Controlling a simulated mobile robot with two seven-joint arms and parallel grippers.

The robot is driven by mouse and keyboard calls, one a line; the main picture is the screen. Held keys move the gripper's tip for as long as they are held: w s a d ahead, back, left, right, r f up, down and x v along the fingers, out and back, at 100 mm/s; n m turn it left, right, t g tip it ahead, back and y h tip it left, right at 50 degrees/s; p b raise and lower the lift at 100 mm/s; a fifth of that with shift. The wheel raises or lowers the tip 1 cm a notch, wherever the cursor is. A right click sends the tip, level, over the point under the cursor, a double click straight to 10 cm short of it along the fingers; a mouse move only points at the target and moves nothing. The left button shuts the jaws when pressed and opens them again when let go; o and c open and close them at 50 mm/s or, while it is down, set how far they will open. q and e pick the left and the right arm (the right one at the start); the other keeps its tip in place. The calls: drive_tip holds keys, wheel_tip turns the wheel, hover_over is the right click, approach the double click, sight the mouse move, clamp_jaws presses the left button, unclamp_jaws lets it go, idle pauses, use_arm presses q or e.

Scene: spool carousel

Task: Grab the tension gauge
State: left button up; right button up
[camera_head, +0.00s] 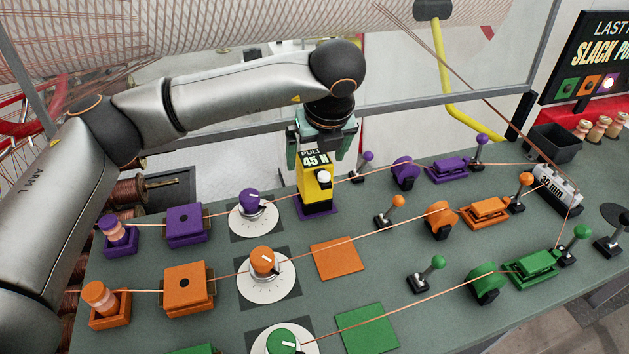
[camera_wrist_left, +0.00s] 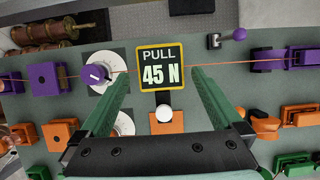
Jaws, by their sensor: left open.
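The tension gauge (camera_head: 316,187) is a yellow and black block with a dark "PULL 45 N" display and a white knob. It stands upright on a purple square pad in the purple row of the bench. In the left wrist view its display (camera_wrist_left: 161,68) shows from above, between and just beyond the fingertips. My left gripper (camera_head: 322,160) has green fingers and is open, pointing down over the gauge, one finger to each side of its upper part. It also shows in the left wrist view (camera_wrist_left: 161,78). I cannot tell whether either finger touches it. My right gripper is not in view.
Copper wires run over the grey-green bench (camera_head: 220,325) through the purple, orange and green rows. A purple dial (camera_head: 249,201) stands left of the gauge and a purple lever (camera_head: 364,164) right of it. The orange pad (camera_head: 337,258) and green pad (camera_head: 367,329) are bare.

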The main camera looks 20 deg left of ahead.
sight(315, 160)
use_arm(q)
drive_tip(key=x, duration=0.4)
drive_tip(key=shift+w+b, duration=0.1)
drive_tip(key=shift+b, duration=0.2)
drive_tip(key=shift+c, duration=0.4)
drive_tip(key=c, duration=1.5)
clamp_jaws()
drive_tip(key=shift+r, duration=0.15)
